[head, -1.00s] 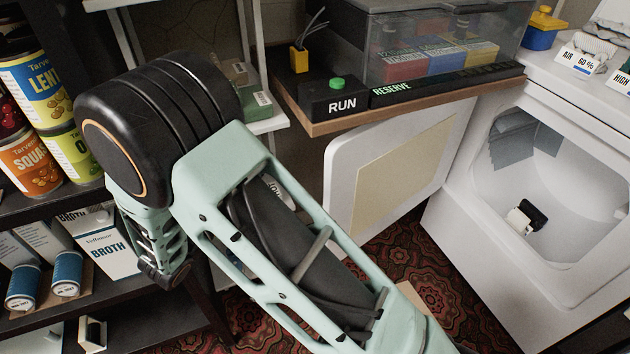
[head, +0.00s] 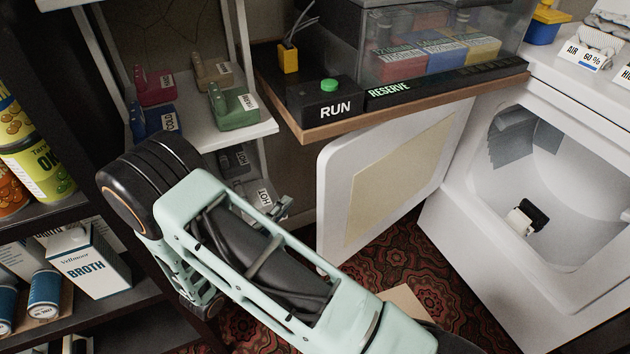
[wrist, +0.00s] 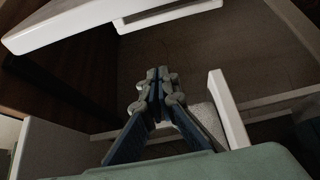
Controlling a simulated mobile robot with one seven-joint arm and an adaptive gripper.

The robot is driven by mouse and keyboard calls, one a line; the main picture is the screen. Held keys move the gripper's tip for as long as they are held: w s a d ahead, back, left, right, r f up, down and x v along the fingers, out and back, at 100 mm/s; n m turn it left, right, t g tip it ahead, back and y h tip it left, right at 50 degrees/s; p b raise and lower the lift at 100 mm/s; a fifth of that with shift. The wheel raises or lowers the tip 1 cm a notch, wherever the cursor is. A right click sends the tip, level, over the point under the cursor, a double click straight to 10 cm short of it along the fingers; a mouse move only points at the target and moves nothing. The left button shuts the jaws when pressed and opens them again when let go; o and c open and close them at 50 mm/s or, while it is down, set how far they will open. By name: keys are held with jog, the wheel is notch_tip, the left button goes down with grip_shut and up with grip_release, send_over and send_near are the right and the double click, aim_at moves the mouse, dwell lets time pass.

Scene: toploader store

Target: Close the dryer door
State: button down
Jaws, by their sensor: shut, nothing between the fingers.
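The dryer door (head: 390,185) is a white panel with a beige inner sheet. It stands swung wide open to the left of the white dryer (head: 470,240), whose opening faces me. My gripper (head: 282,207) shows partly beyond my arm, left of the door's free edge and apart from it in the picture. In the wrist view my gripper (wrist: 160,75) has its two fingers together, with nothing between them. A white panel edge crosses the top of that view; I cannot tell whether it is the door.
A wooden shelf (head: 420,100) with a RUN box (head: 325,105) and a clear bin overhangs the door. White shelves (head: 235,135) with small coloured jugs stand behind my gripper. A dark rack with cans and a BROTH carton (head: 88,262) is at left. Patterned carpet lies below.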

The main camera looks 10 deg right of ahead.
jog(key=w+d+b, duration=0.2)
jog(key=w+d, duration=0.2)
jog(key=d, duration=0.4)
jog(key=shift+d, duration=0.15)
jog(key=shift+d, duration=0.1)
dwell(0.5)
